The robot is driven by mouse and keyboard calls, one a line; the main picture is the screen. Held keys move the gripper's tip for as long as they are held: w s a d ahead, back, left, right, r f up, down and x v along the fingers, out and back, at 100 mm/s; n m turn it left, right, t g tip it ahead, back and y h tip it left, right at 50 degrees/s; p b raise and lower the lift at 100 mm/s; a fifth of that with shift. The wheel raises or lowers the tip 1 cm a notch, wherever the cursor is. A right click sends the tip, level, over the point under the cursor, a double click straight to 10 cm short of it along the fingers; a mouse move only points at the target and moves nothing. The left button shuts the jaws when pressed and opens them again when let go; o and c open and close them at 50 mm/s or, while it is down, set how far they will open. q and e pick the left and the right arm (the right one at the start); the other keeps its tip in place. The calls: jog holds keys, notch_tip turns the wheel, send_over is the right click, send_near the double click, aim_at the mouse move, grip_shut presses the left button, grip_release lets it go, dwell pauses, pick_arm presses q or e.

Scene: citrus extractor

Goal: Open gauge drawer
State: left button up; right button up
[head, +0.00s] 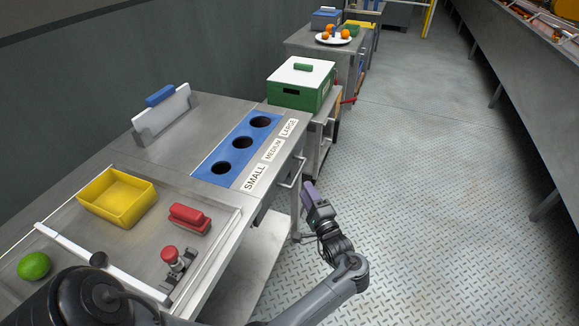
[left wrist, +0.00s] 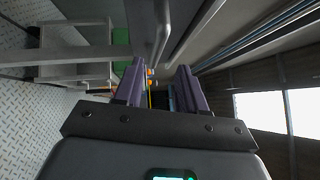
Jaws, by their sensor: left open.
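The blue gauge panel (head: 241,143) with three round holes is set in the steel bench top, beside labels reading SMALL, MEDIUM and LARGE. The bench front below it holds the drawer area, with a bar handle (head: 297,170) along its edge; the drawer looks shut, though this side is steeply foreshortened. My left gripper (head: 309,193) is just right of the bench front, near the handle and apparently apart from it. In the left wrist view its purple fingers (left wrist: 159,88) are open with nothing between them. A grey tube (left wrist: 162,35), perhaps the handle, runs beyond the fingertips. My right gripper is out of view.
A yellow tray (head: 117,198), red block (head: 189,217), red knob (head: 170,255) and green fruit (head: 34,266) are on the near bench. A green box with a white lid (head: 301,84) stands beyond the gauge. The floor (head: 430,190) to the right is clear.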

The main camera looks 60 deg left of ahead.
aim_at(297, 173)
pick_arm(q)
jog(key=b+x, duration=0.1)
jog(key=x, duration=0.1)
jog(key=b+x, duration=0.1)
jog(key=x, duration=0.2)
jog(key=b+x, duration=0.1)
jog(key=x, duration=0.1)
jog(key=shift+w+a+f, duration=0.1)
jog(key=shift+a+f, duration=0.15)
jog(key=shift+a+r, duration=0.15)
jog(key=shift+a, duration=0.25)
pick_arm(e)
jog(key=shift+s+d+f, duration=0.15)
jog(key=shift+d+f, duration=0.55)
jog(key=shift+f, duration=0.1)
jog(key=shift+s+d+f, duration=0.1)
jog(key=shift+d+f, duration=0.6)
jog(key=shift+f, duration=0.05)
pick_arm(q)
jog(key=shift+d, duration=0.1)
grip_shut()
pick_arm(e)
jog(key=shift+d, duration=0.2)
